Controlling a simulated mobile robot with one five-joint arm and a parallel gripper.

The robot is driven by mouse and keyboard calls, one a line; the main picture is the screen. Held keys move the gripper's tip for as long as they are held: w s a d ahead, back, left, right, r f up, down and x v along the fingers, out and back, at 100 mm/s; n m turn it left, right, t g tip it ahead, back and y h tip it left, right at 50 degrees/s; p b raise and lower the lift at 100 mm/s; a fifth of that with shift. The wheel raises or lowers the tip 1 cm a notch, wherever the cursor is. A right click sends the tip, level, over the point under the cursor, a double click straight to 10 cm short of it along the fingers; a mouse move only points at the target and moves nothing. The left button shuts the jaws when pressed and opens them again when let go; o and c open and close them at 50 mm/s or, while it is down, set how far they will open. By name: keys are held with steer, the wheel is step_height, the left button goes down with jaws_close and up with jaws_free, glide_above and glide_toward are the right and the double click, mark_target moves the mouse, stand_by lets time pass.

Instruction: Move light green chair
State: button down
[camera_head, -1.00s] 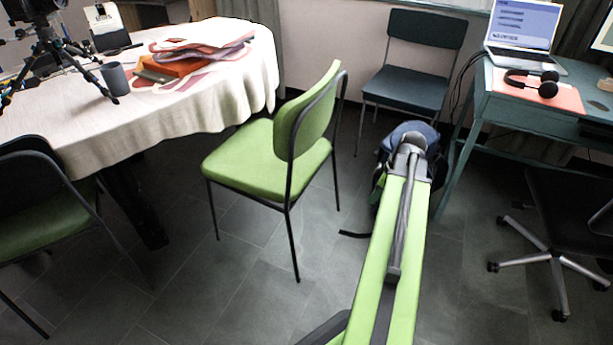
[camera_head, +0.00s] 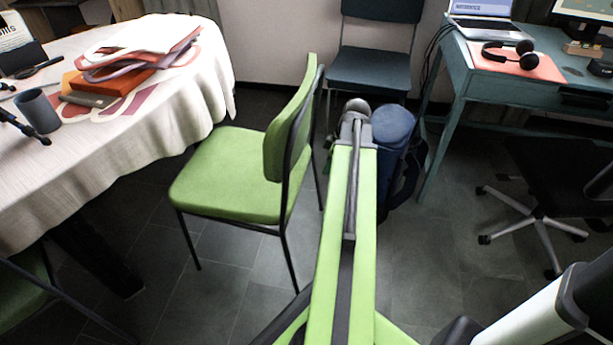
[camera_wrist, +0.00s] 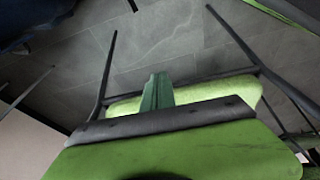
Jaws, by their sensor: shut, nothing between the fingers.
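The light green chair (camera_head: 222,172) stands upright on the dark floor in the middle left of the head view. It has a green seat and backrest on a black frame, and its backrest is on the right. My arm reaches forward just right of it; my gripper is hidden in that view. In the wrist view my gripper (camera_wrist: 155,92) shows as dark green fingers, shut and empty. Green chair panels (camera_wrist: 245,92) and black frame bars lie close around and below it. I cannot tell whether the fingers touch the chair.
A cloth-covered table (camera_head: 120,135) is left of the chair. Behind my arm are a blue backpack (camera_head: 395,135) and a dark teal chair (camera_head: 370,70). A teal desk (camera_head: 465,75) and a wheeled office chair (camera_head: 550,185) are at right. Floor in front is partly clear.

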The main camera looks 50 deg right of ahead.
steer(key=w+a+f+b, duration=0.3)
steer(key=w+f+b, duration=0.3)
steer(key=f+b, duration=0.2)
steer(key=shift+a+f, duration=0.25)
steer(key=shift+f, duration=0.35)
